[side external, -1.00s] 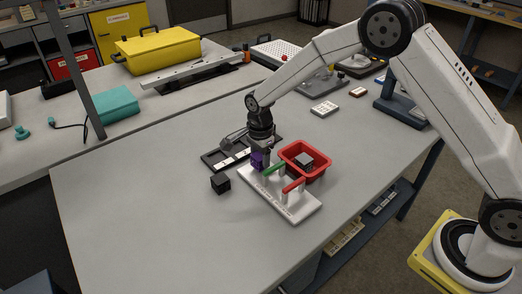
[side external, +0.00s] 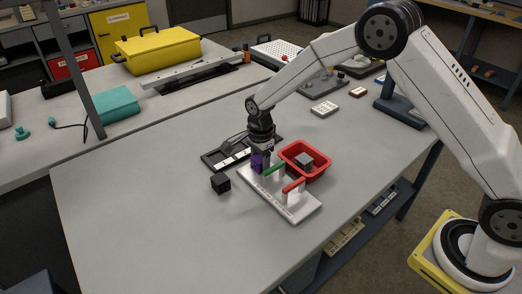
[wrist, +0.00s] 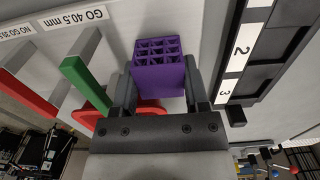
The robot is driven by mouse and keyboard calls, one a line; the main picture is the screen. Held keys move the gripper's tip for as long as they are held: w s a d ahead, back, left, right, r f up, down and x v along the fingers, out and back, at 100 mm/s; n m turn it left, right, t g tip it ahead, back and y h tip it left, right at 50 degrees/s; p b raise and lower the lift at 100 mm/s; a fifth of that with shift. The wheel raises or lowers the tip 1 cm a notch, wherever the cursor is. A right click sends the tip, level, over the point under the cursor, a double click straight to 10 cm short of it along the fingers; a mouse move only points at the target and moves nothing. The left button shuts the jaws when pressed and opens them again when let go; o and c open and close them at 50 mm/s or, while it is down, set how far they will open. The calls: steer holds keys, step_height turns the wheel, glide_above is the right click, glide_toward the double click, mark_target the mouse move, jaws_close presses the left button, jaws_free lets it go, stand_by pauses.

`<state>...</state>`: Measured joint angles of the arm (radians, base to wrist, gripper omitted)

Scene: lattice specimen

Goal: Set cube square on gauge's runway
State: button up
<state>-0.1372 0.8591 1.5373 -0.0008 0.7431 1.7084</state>
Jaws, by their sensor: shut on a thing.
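A purple lattice cube (side external: 257,161) with a grid of square openings is between the two fingers of my gripper (side external: 262,153). In the wrist view my gripper (wrist: 158,82) is shut on the cube (wrist: 158,66), its open-celled face showing. The white gauge (side external: 291,205) lies on the bench with a green bar (side external: 274,169) and a red bar (side external: 294,185) on posts. The cube is at the gauge's far left end, beside the green bar. The wrist view shows the green bar (wrist: 85,82) left of the cube, by a "GO 40.5 mm" label. I cannot tell whether the cube touches the gauge.
A black cube (side external: 221,183) sits left of the gauge. A black tray with numbered labels (side external: 213,163) lies behind. The bench front is clear.

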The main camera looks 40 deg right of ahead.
mark_target(260, 157)
steer(key=shift+f, duration=0.2)
stand_by(0.7)
steer(key=o, duration=1.3)
steer(key=shift+r, duration=0.2)
steer(key=shift+r, duration=2.3)
steer(key=shift+r, duration=3.95)
